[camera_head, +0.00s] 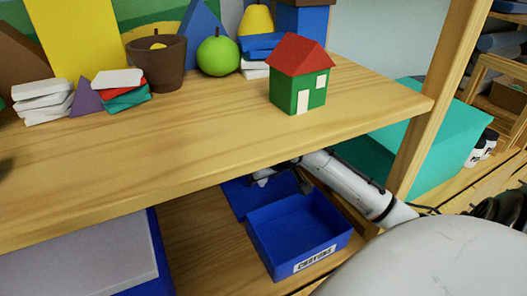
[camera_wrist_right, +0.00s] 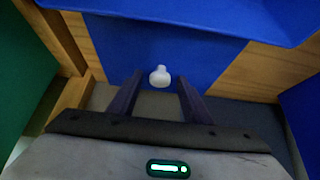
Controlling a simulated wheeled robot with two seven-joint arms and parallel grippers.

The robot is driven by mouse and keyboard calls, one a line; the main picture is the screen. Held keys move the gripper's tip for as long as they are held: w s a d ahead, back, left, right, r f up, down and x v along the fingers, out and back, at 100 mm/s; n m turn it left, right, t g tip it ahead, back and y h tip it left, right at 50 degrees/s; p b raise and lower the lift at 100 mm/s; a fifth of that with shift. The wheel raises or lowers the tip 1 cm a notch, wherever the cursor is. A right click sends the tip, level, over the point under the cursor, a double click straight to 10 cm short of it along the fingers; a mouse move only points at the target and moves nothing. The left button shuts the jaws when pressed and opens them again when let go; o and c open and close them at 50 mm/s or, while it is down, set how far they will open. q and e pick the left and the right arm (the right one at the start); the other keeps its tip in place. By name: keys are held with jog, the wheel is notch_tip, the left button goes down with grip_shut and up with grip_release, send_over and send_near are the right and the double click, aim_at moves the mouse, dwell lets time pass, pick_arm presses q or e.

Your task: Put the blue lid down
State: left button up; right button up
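The blue lid (camera_head: 248,196) is on the lower shelf behind the open blue box (camera_head: 300,226), partly hidden by the upper shelf board. In the right wrist view the lid (camera_wrist_right: 205,60) shows as a flat blue panel with a white knob (camera_wrist_right: 160,76). My right gripper (camera_wrist_right: 160,79) is open, its two dark fingers on either side of the knob with a gap at each side. In the head view my right arm reaches in under the upper shelf, and its gripper (camera_head: 277,177) is over the lid, partly hidden. My left gripper is not in view.
The box carries a white label and looks empty. The upper shelf (camera_head: 215,140) overhangs the arm and holds a toy house (camera_head: 298,77), a green apple and stacked blocks. A wooden post (camera_head: 432,100) and a teal box (camera_head: 428,145) stand at the right. A grey-topped blue container (camera_head: 85,258) is at lower left.

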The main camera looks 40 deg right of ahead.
jog(key=shift+r, duration=0.2)
jog(key=v, duration=0.7)
jog(key=shift+s+r, duration=0.15)
dwell(0.5)
